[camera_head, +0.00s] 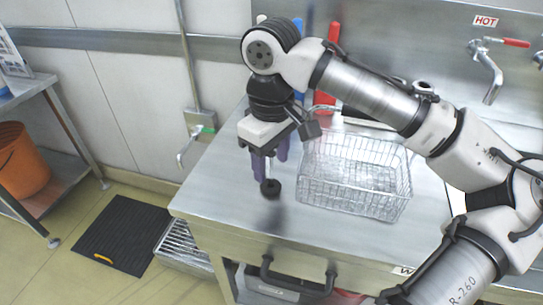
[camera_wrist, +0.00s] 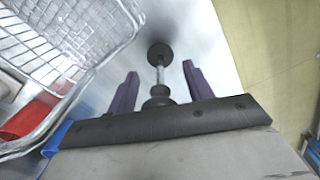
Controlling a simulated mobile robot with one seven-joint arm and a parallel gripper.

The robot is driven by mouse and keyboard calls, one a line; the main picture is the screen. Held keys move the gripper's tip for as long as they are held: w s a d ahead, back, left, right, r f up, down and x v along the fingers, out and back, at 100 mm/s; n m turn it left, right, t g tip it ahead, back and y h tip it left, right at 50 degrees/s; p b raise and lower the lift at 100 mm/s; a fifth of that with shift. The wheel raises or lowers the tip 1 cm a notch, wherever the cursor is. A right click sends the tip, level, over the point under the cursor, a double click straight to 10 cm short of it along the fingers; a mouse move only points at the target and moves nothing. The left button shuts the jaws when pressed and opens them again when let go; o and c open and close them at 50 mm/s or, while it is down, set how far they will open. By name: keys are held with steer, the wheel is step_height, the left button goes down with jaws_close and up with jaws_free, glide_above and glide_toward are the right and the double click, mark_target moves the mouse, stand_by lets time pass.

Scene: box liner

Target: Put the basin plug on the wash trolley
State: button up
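The basin plug (camera_head: 270,187) has a dark round disc on the steel counter (camera_head: 225,190), close to its front left edge. In the wrist view the plug (camera_wrist: 159,53) shows its disc, a thin metal stem and a dark knob towards me. My gripper (camera_head: 270,170) points down just above the disc. Its two purple fingers are spread, and in the wrist view the gripper (camera_wrist: 160,68) has the knob and stem between them, with gaps on both sides. A steel shelf unit (camera_head: 40,85) stands at the left; I cannot tell which furniture is the wash trolley.
A wire basket (camera_head: 355,190) stands close to the right of my gripper. Red and blue handled items stand behind it. An orange bucket (camera_head: 22,160) sits on the left unit's lower shelf. A black mat (camera_head: 123,233) lies on the floor between. The counter left of the plug is clear.

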step_height(320, 180, up, 12)
steer(key=shift+r, duration=0.2)
stand_by(0.5)
